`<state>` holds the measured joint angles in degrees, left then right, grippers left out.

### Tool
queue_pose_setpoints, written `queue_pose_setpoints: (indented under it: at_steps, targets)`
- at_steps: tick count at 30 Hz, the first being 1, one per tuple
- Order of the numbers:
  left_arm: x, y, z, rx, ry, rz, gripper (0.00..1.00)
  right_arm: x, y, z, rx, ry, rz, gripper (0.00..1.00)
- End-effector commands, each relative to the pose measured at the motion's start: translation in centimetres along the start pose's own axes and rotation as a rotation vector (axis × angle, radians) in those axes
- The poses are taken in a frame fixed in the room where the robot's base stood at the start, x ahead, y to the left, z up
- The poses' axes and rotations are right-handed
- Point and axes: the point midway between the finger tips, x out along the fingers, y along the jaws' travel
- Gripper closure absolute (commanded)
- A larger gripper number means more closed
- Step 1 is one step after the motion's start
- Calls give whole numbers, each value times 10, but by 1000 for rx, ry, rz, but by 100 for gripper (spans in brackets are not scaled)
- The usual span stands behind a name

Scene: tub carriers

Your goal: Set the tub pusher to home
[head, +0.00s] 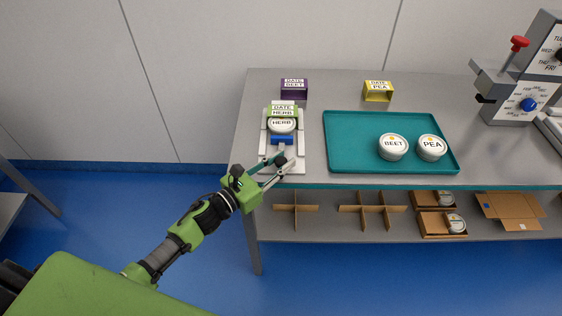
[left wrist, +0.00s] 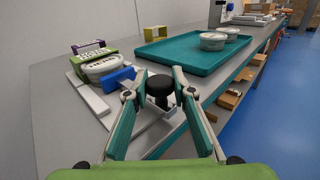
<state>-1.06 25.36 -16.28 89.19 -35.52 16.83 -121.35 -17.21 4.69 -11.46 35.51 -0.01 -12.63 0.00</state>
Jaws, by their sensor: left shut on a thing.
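The tub pusher has a blue block (head: 282,140) and a black knob (left wrist: 159,88) on a pale metal slide. The blue block also shows in the left wrist view (left wrist: 118,78). It stands close against a white HERB tub (head: 282,125) in a white carrier (head: 298,160). Behind the tub is a green sleeve marked DATE HERB (head: 283,108). My left gripper (head: 279,161) is at the front end of the carrier, shut on the black knob. Its fingers lie on both sides of the knob. My right gripper is not in view.
A teal tray (head: 350,160) right of the carrier holds BEET (head: 393,147) and PEA (head: 432,147) tubs. Purple BEET (head: 294,89) and yellow PEA (head: 378,91) sleeves stand behind. A grey date machine (head: 515,105) is far right. Dividers and cartons fill the lower shelf.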

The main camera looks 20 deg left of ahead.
Motion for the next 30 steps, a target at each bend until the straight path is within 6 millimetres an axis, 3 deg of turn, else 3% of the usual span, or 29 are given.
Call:
queue_pose_setpoints:
  at_steps: [9,20,21,23,30]
  targets:
    - [30,29,-2,4,-2,-1,100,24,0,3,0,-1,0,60]
    - [33,33,0,-1,1,0,100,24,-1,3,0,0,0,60]
    - [33,33,0,-1,1,0,72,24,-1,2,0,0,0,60]
    - [33,33,0,-1,1,0,60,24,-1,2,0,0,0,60]
    - [33,33,0,0,0,0,60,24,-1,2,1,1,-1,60]
